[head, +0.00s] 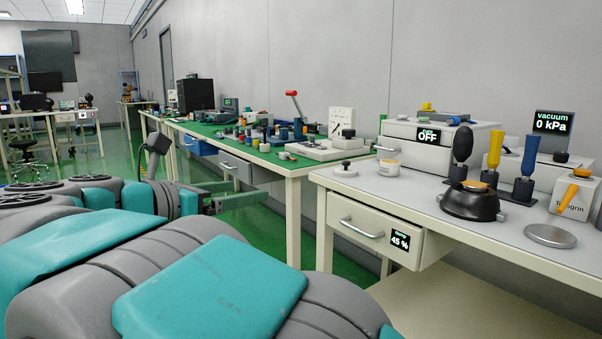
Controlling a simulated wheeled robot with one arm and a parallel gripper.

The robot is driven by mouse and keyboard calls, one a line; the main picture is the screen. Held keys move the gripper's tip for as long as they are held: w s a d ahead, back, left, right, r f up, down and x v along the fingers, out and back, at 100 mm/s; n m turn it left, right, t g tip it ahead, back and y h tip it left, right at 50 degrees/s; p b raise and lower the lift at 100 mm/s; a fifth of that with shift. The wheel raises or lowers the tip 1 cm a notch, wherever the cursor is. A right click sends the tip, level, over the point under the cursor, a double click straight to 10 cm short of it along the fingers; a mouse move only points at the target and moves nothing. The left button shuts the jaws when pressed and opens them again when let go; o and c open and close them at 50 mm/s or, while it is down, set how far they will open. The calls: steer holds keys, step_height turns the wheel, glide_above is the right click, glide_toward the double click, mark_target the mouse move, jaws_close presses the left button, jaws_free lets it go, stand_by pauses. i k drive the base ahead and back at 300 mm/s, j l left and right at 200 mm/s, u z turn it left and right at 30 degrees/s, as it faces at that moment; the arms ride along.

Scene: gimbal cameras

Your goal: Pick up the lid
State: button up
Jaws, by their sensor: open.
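A small pale disc with a black knob (345,169) lies near the left end of the white-topped bench (420,190); it looks like a lid. A flat grey disc (550,236) lies near the bench's front edge at right; I cannot tell whether it is also a lid. My gripper (238,195) is left of the bench, in front of the farther green-topped table. Its two grey fingers point right and are apart, with nothing seen between them. It is clear of both discs.
A jar (389,167) stands right of the knobbed disc. A black round vessel (470,201) and upright brushes or tools (494,152) stand mid-bench. Instrument boxes (440,140) line the back. A drawer (375,231) faces the front. The bench front between vessel and knobbed disc is clear.

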mark_target(345, 171)
steer(key=i+z, duration=0.35)
steer(key=i+j+z, duration=0.2)
steer(key=z, duration=0.15)
steer(key=i+j+z, duration=0.15)
steer(key=z, duration=0.25)
steer(key=i+j, duration=0.05)
